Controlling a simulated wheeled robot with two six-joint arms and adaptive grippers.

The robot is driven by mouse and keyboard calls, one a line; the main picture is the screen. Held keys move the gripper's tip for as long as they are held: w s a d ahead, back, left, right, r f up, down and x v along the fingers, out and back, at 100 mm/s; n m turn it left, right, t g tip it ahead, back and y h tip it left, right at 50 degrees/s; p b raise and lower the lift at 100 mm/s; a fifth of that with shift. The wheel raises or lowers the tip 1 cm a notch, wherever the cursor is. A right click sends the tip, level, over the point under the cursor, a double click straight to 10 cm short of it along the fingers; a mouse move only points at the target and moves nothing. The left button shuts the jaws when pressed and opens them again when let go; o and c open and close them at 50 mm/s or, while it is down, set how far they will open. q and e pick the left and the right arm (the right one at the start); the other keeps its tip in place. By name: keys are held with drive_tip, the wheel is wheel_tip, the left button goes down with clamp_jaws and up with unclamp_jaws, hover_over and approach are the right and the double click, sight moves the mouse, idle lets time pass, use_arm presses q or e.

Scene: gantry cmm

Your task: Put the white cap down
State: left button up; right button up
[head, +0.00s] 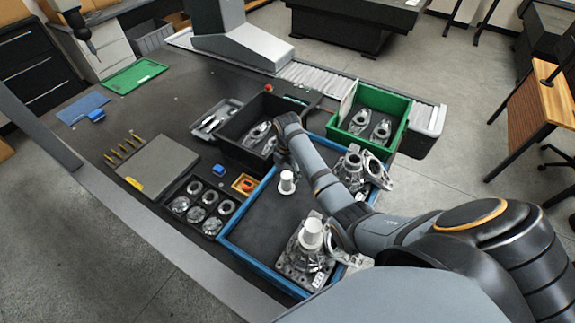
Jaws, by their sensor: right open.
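A small white cap (287,183) stands upright on the dark floor of the blue-rimmed tray (240,208), near its far left side. My right arm reaches in from the right across this tray. My right gripper (283,161) is at the arm's far end, open, just behind and above the cap in the picture. Its fingers are small and partly hidden, so I cannot tell if they touch the cap. A second white cap-like piece (312,232) sits on top of a metal housing (301,262) at the tray's near end. My left gripper is out of view.
A black bin (228,143) and a green bin (404,133) with metal parts stand behind the tray. More castings (352,162) stand at the tray's right. A grey plate (157,165) and a holder with several rings (189,181) lie left. The tray's middle is bare.

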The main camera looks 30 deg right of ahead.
wheel_tip(320, 180, up, 6)
drive_tip(key=shift+b, duration=0.45)
